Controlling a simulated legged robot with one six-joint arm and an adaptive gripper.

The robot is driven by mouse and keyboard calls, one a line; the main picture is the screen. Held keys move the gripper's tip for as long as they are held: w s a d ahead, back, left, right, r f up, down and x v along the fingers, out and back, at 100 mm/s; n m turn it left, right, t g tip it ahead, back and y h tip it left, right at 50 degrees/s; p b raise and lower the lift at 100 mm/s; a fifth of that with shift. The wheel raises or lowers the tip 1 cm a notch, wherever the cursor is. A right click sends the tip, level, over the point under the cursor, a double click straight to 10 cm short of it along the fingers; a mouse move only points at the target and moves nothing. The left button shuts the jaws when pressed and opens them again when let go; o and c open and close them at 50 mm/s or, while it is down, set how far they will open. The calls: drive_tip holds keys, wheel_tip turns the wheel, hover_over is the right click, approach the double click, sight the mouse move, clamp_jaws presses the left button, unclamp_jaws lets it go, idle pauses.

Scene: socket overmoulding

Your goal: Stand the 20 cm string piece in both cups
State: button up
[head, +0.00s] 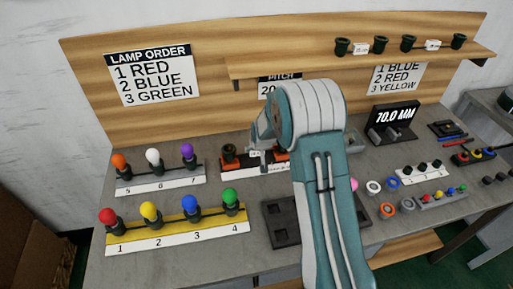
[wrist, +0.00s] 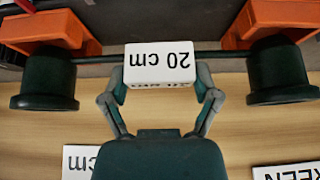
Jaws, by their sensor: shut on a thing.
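The 20 cm string piece has two dark green sockets, left (wrist: 45,85) and right (wrist: 278,72), joined by a black cable with a white "20 cm" tag (wrist: 160,63). My gripper (wrist: 160,88) is shut on the tag from both sides. Two orange cups, left (wrist: 45,28) and right (wrist: 275,15), lie behind the sockets in the wrist view. The sockets overlap the cups there; I cannot tell whether they sit in them. In the head view my gripper (head: 258,150) is over the fixture, with one socket (head: 229,151) at the left orange cup (head: 231,163). My arm hides much of the right cup.
Lamp rows stand left: a white "5 6 7" strip (head: 165,186) and a yellow-backed "1 2 3 4" strip (head: 175,238). A dark tray (head: 280,222) lies in front. Other string pieces rest on the shelf (head: 375,61). A "10.0 MM" display (head: 393,119) stands right.

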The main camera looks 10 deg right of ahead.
drive_tip(key=shift+f, duration=0.85)
drive_tip(key=o, duration=1)
drive_tip(key=shift+o, duration=0.2)
drive_tip(key=v, duration=1.1)
drive_tip(key=shift+s+r, duration=0.25)
drive_tip(key=shift+r, duration=0.1)
drive_tip(key=shift+r, duration=0.1)
